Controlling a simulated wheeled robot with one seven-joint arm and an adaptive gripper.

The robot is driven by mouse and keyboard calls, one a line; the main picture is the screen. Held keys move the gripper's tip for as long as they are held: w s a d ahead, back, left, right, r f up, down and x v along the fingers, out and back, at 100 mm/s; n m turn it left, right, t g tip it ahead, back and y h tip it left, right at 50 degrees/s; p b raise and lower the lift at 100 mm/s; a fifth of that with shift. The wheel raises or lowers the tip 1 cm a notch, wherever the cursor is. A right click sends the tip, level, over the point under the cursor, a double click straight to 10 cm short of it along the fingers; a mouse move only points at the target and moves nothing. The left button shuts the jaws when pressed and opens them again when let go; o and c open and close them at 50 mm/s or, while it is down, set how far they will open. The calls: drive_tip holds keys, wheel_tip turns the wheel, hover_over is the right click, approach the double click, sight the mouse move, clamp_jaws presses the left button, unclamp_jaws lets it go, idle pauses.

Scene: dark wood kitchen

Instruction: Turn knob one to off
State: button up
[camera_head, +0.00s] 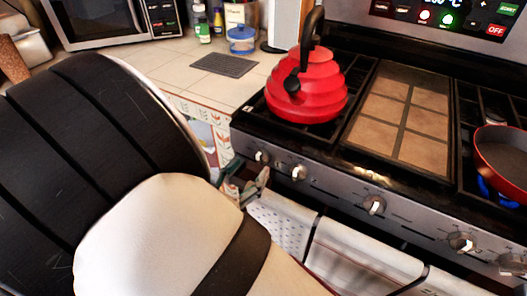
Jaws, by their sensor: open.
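The stove front panel carries a row of several knobs, and no label marks which is knob one. The leftmost knob (262,157) is at the panel's left end, with a second knob (299,172) just right of it. A middle knob (374,205) and two right knobs, one (462,243) and another (512,264), follow. My gripper (252,178) is open, just below and in front of the leftmost knob; I cannot tell whether it touches the knob. My arm hides part of the gripper.
A red kettle (306,88) stands on the left burner. A red pan (500,150) sits over a blue flame (486,188) at the right. A griddle (400,115) lies between them. Towels (350,255) hang below the knobs. A grey mat (224,65) lies on the counter.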

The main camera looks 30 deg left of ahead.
drive_tip(key=shift+s+a, duration=0.1)
drive_tip(key=shift+s, duration=1.5)
